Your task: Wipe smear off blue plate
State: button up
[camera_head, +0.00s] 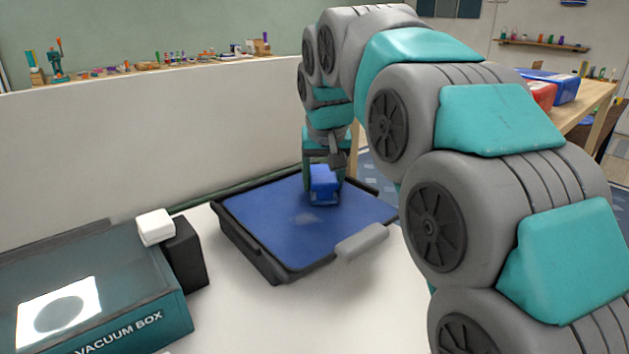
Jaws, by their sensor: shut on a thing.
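The blue plate (270,237) lies in a dark-rimmed tray-like frame on the white surface, with a grey handle at its front right edge. My gripper (324,172) points down over the far right part of the plate and is shut on a blue block (323,184).
A teal vacuum box (130,300) stands at the front left, with a white block (155,227) on its corner. White table (330,315) is bare in front of the plate. A low pale wall (150,150) runs behind. A wooden table with red and blue boxes (552,86) is at the far right.

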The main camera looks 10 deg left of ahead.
jog(key=shift+w+d+r, duration=0.1)
jog(key=shift+w+d, duration=0.1)
jog(key=shift+w, duration=0.1)
jog(key=shift+r, duration=3)
jog(key=shift+r, duration=1.5)
jog(key=shift+s, duration=0.15)
